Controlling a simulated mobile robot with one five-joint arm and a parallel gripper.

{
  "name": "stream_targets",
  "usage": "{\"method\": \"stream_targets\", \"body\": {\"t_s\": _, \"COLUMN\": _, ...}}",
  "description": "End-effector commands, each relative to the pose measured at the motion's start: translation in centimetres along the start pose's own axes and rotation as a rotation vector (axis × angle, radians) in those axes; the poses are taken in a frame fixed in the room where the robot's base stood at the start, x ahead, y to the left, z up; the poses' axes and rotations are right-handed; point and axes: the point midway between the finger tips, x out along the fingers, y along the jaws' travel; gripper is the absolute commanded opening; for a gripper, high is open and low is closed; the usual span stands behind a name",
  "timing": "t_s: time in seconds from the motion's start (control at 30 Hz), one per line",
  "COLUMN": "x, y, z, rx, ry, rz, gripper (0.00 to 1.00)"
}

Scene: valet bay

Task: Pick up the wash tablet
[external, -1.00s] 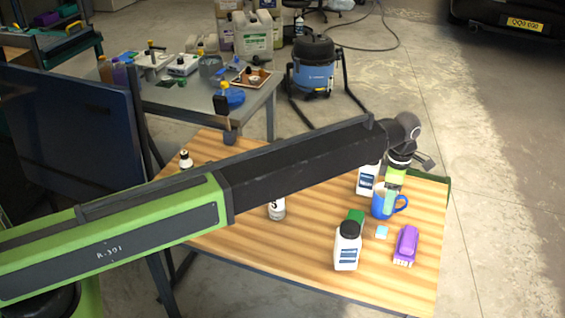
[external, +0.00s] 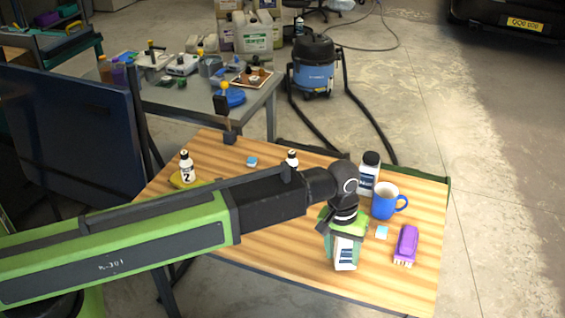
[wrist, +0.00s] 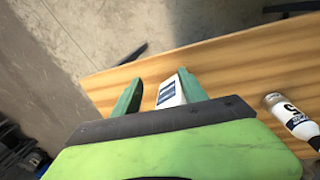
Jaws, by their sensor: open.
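A small pale blue block (external: 381,232), which looks like the wash tablet, lies flat on the wooden table between the blue mug and the purple brush. My gripper (external: 345,248) is left of it in the external view, pointing down over a white labelled bottle (external: 345,262) that it partly hides. In the wrist view my gripper (wrist: 160,84) has its two green fingers apart. The white bottle (wrist: 169,94) shows between them, close to the right finger. I cannot tell if they touch. The tablet does not show in the wrist view.
The blue mug (external: 384,205) and a black-capped white bottle (external: 369,176) stand behind the tablet. The purple brush (external: 406,244) lies to its right. A bottle marked 2 (external: 187,168) and a small blue item (external: 252,161) are at the far left.

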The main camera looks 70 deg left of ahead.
Motion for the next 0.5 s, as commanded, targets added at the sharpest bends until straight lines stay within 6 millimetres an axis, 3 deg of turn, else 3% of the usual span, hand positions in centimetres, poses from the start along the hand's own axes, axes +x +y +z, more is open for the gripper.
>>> {"method": "stream_targets", "body": {"t_s": 0.03, "x": -1.1, "y": -3.0, "z": 3.0, "rx": 0.139, "ry": -0.004, "rz": -0.021, "gripper": 0.50}}
{"method": "stream_targets", "body": {"t_s": 0.2, "x": -2.4, "y": -8.4, "z": 7.8, "rx": 0.555, "ry": -0.030, "rz": -0.077, "gripper": 0.50}}
{"method": "stream_targets", "body": {"t_s": 0.33, "x": -2.7, "y": -9.9, "z": 9.0, "rx": 0.690, "ry": -0.044, "rz": -0.093, "gripper": 0.50}}
{"method": "stream_targets", "body": {"t_s": 0.5, "x": -2.6, "y": -9.9, "z": 9.0, "rx": 0.711, "ry": -0.046, "rz": -0.095, "gripper": 0.55}}
